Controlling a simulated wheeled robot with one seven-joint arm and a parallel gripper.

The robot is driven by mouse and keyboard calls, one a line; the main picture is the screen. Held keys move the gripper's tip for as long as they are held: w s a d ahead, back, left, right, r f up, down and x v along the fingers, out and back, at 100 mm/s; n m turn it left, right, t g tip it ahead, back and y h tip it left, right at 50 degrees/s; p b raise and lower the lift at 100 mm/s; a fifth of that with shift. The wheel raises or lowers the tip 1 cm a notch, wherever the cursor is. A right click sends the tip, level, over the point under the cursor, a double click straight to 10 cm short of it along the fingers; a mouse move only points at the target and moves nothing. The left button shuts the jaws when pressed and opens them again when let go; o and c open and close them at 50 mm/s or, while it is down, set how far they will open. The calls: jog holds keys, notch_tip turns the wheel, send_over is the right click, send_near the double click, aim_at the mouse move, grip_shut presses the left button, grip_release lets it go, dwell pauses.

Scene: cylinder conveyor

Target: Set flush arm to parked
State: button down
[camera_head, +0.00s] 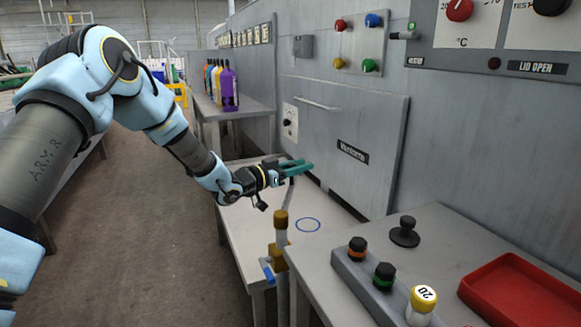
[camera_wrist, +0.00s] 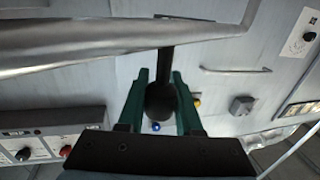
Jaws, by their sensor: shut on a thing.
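The flush arm (camera_head: 290,196) is a thin grey tube rising from a brass-collared post (camera_head: 281,237) at the edge of the low bench. In the wrist view its grey tube (camera_wrist: 110,52) crosses the top, and a dark stem with a round dark knob (camera_wrist: 160,100) comes off it. My gripper (camera_head: 298,168) has green fingers and is at the tube's upper end. In the wrist view my gripper (camera_wrist: 161,90) has one finger on each side of the knob, shut on it. The blue ring mark (camera_head: 307,225) on the bench lies below and right of my gripper.
A blue-handled valve (camera_head: 267,270) is low on the post. The grey machine door (camera_head: 350,150) stands behind my gripper. At the right, a table holds a button box (camera_head: 383,278), a black knob (camera_head: 405,232) and a red tray (camera_head: 525,290). Bottles (camera_head: 228,88) stand on a far table.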

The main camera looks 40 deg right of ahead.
jog(key=s+m+g+y, duration=1)
jog(key=s+g, duration=0.3)
jog(key=s, duration=0.5)
jog(key=shift+m+g+y+b, duration=0.4)
jog(key=shift+m, duration=0.4)
jog(key=c, duration=0.8)
grip_release()
jog(key=shift+o, duration=1.1)
jog(key=shift+w, duration=0.1)
